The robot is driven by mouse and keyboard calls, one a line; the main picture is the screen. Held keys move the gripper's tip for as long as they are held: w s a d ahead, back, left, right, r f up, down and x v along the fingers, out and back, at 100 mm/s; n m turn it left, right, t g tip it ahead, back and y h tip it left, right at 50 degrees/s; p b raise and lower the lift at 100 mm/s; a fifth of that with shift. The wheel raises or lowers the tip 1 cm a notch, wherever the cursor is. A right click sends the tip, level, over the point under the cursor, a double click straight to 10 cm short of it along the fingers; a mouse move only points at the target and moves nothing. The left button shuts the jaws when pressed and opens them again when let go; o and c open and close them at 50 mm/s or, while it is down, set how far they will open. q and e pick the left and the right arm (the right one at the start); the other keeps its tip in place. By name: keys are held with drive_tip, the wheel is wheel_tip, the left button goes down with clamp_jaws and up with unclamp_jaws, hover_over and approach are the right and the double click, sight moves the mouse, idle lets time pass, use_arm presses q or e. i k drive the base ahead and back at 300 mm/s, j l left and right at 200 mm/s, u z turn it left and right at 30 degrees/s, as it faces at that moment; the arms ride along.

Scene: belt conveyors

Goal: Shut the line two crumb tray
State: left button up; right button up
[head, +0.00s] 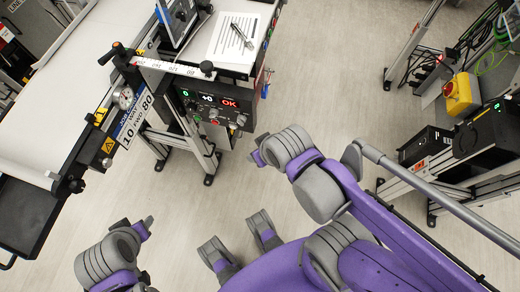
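A dark tray (28,212) with a bar handle (8,264) at its lower corner shows at the left edge, beside the near end of the white belt conveyor (62,105). It looks like a crumb tray sticking out from the conveyor end. The picture's edge cuts it off, and I cannot read a line number on it. My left gripper (146,228) is at the lower left, to the right of the tray and apart from it. My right gripper (257,157) is near the picture's middle, over the floor. Neither touches anything visible; their fingers are too unclear to read.
A control box (215,108) with lit displays hangs on the conveyor's side, above a metal leg (205,155). A clipboard (235,38) lies on a side shelf. A metal-framed stand with a yellow box (461,93) is at the right. The floor (310,80) between is clear.

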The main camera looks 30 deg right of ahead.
sight(28, 213)
drive_tip(key=j+u, duration=0.45)
drive_tip(key=j, duration=0.2)
drive_tip(key=j+u, duration=0.4)
drive_tip(key=j, duration=0.3)
drive_tip(key=i, duration=0.05)
